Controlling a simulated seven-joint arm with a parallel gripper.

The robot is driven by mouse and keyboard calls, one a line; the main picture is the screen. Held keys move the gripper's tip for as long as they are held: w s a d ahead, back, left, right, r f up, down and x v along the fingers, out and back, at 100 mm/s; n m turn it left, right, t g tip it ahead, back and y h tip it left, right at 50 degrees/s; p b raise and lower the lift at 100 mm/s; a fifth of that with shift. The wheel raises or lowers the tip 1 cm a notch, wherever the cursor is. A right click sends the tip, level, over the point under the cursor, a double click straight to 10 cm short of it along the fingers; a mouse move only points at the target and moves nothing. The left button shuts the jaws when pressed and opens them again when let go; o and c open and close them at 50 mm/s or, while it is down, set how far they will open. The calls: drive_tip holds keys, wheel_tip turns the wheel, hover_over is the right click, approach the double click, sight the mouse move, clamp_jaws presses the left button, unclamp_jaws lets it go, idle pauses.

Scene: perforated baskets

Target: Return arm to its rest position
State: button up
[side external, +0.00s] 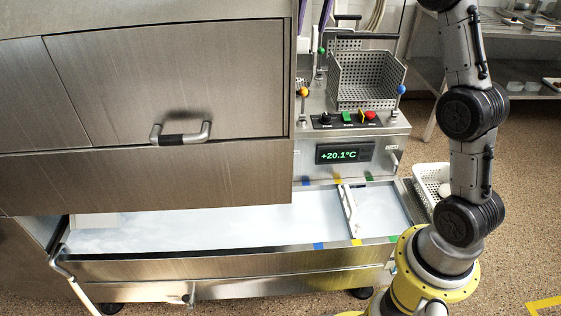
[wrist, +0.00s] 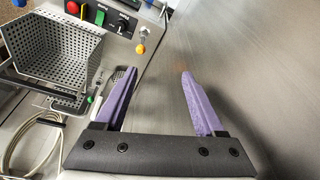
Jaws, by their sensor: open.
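My gripper (wrist: 160,100) is open and empty, its two purple fingers spread apart in the wrist view. A brushed metal panel fills the right of that view beyond the fingers. In the side external view only slivers of purple show at the top, behind the metal cabinet's edge; the rest of the gripper is hidden. My arm rises at the right from a yellow base. A perforated metal basket (side external: 365,79) sits on the machine behind the control panel. It also shows in the wrist view (wrist: 65,48), left of the fingers and apart from them.
The large metal cabinet (side external: 170,80) with a handle (side external: 181,134) fills the left. The control panel (side external: 345,119) has coloured buttons, and a display (side external: 344,152) reads +20.1°C. Below lies a pale bath (side external: 210,225). A white perforated basket (side external: 428,182) stands right. A coiled hose (wrist: 38,145) lies near the gripper.

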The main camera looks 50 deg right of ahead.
drive_tip(key=s+a+r+n+t, duration=0.1)
drive_tip(key=s+a+r+n, duration=0.15)
drive_tip(key=s+a, duration=0.55)
drive_tip(key=s+a+r+n+t, duration=0.1)
drive_tip(key=s+a+r, duration=0.2)
drive_tip(key=s+a, duration=0.55)
drive_tip(key=s+a+f+n+y, duration=0.1)
drive_tip(key=s+a+f, duration=0.1)
drive_tip(key=s+f, duration=1.3)
drive_tip(key=shift+s+f+t, duration=0.2)
drive_tip(key=shift+f+t, duration=0.05)
drive_tip(key=shift+t, duration=0.15)
